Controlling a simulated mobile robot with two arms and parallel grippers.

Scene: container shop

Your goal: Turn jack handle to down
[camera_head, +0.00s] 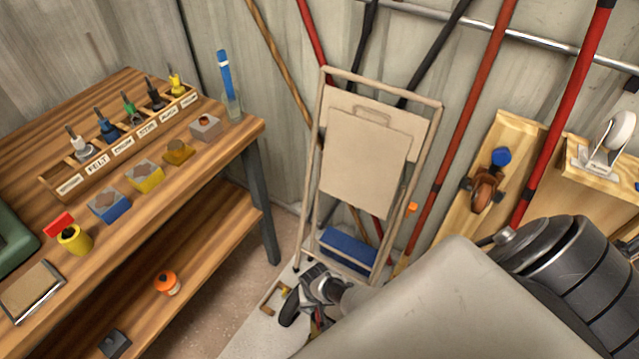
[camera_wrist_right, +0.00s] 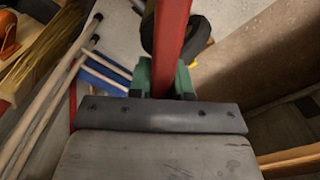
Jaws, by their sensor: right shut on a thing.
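The jack handle is a red bar (camera_wrist_right: 172,35) in the right wrist view. It runs from the jaws of my right gripper (camera_wrist_right: 163,78) towards the top of the picture. The green-sided fingers are on either side of the bar and shut on it. A black rounded part (camera_wrist_right: 202,48) shows behind the bar, partly hidden by it. In the head view my right gripper (camera_head: 318,288) is low, in front of the folding cart's foot, and my arm hides most of the jack. My left gripper is not in view.
A wooden workbench (camera_head: 225,148) with labelled tools and blocks stands on the left. A beige folding frame (camera_head: 436,135) leans on the wall, with a blue box (camera_head: 345,250) at its foot. Long red poles and caster boards (camera_head: 515,140) stand to the right.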

